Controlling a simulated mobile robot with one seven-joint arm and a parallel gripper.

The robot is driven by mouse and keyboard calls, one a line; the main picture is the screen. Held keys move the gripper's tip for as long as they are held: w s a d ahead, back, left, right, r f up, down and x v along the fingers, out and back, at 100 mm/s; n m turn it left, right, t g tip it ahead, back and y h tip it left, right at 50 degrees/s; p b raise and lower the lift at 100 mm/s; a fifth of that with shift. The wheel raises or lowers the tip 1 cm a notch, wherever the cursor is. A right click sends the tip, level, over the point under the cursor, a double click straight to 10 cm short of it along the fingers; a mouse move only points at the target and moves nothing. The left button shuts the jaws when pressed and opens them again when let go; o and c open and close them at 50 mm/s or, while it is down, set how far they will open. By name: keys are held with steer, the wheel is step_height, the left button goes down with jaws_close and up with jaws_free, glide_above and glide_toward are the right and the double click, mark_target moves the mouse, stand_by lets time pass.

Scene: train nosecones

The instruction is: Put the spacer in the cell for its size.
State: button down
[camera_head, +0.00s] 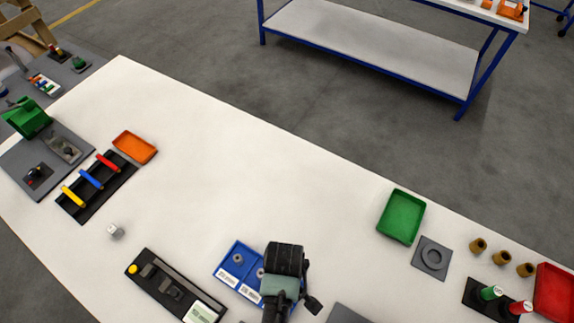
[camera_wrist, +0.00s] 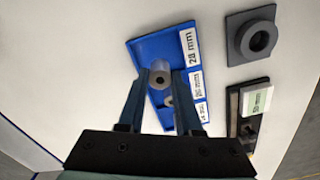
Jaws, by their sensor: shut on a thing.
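The blue tray (camera_head: 230,259) lies in the near middle of the bench, with cells in a row and white labels on the near side. In the wrist view, the tray (camera_wrist: 137,44) shows its top cell empty; that label looks like 20 or 28 mm. A small grey ring (camera_head: 238,257) sits in the left cell and another (camera_head: 260,273) in the cell beside it. My gripper (camera_wrist: 161,77) is shut on the grey spacer (camera_wrist: 160,78), a short cylinder with a hole, near the top and middle cells. The head view hides the held spacer behind my gripper (camera_head: 278,308).
A black gauge with a display (camera_head: 205,312) lies left of the tray. A grey plate (camera_head: 350,315) is to its right; the wrist view shows a round socket on it (camera_wrist: 250,35). A hex nut (camera_head: 115,231) and a green tray (camera_head: 401,216) stand apart. The bench middle is clear.

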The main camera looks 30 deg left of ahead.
steer(key=shift+f, duration=2.25)
steer(key=shift+d, duration=0.1)
steer(key=shift+f, duration=0.2)
steer(key=c, duration=0.6)
jaws_free()
steer(key=shift+r, duration=0.15)
step_height(320, 180, up, 12)
steer(key=shift+r, duration=0.1)
steer(key=shift+w, duration=0.1)
